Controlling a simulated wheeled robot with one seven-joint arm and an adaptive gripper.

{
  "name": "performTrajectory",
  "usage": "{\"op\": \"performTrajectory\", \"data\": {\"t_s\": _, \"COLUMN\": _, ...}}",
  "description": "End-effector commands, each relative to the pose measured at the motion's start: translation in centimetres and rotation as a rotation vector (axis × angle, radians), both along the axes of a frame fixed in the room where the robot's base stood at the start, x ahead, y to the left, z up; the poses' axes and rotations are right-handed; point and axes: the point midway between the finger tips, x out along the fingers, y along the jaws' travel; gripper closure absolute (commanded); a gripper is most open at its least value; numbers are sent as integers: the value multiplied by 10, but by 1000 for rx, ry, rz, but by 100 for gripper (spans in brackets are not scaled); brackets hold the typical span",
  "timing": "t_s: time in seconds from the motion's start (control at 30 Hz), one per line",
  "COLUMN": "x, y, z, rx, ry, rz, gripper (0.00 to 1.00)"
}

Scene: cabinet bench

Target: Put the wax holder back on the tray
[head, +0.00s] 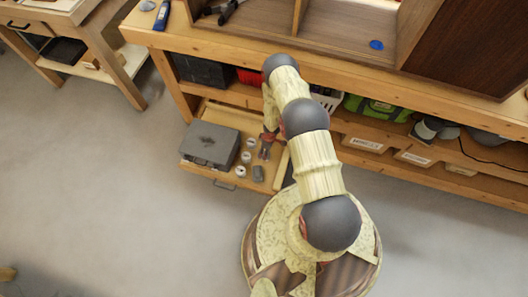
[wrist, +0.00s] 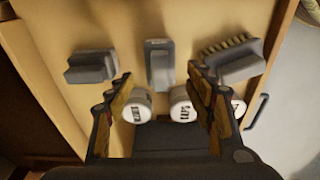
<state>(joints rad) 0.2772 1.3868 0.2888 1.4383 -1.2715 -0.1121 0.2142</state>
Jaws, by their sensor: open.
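The tray (head: 222,114) is a light wooden pull-out shelf under the bench; its bare wood also shows in the wrist view (wrist: 215,18). In the wrist view a grey block (wrist: 90,67) lies at left, a grey upright-looking block (wrist: 159,66) in the middle, and a grey brush with bristles (wrist: 238,60) at right. I cannot tell which of these, if any, is the wax holder. My gripper (wrist: 160,74) is open over the tray, its fingertips either side of the middle block in the picture. In the head view my gripper (head: 267,143) is small and partly hidden by my arm.
White-lidded jars stand on the tray, two (wrist: 137,107) (wrist: 181,104) between my fingers in the picture. A grey box (head: 210,145) sits at the tray's left. The bench top (head: 180,38) overhangs behind; a green case (head: 378,108) is on the shelf at right.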

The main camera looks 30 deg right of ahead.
Motion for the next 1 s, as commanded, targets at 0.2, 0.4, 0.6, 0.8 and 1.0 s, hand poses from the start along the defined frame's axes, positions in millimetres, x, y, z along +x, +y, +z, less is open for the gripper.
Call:
{"op": "performTrajectory", "data": {"t_s": 0.2, "x": -4, "y": -4, "z": 49, "rx": 0, "ry": 0, "rz": -1, "gripper": 46}}
{"op": "performTrajectory", "data": {"t_s": 0.4, "x": -6, "y": -6, "z": 71, "rx": 0, "ry": 0, "rz": 0, "gripper": 46}}
{"op": "performTrajectory", "data": {"t_s": 0.6, "x": -7, "y": -7, "z": 77, "rx": 1, "ry": 1, "rz": 1, "gripper": 46}}
{"op": "performTrajectory", "data": {"t_s": 0.8, "x": -7, "y": -7, "z": 76, "rx": 1, "ry": 1, "rz": 1, "gripper": 46}}
{"op": "performTrajectory", "data": {"t_s": 1.0, "x": -7, "y": -7, "z": 76, "rx": 1, "ry": 1, "rz": 1, "gripper": 46}}
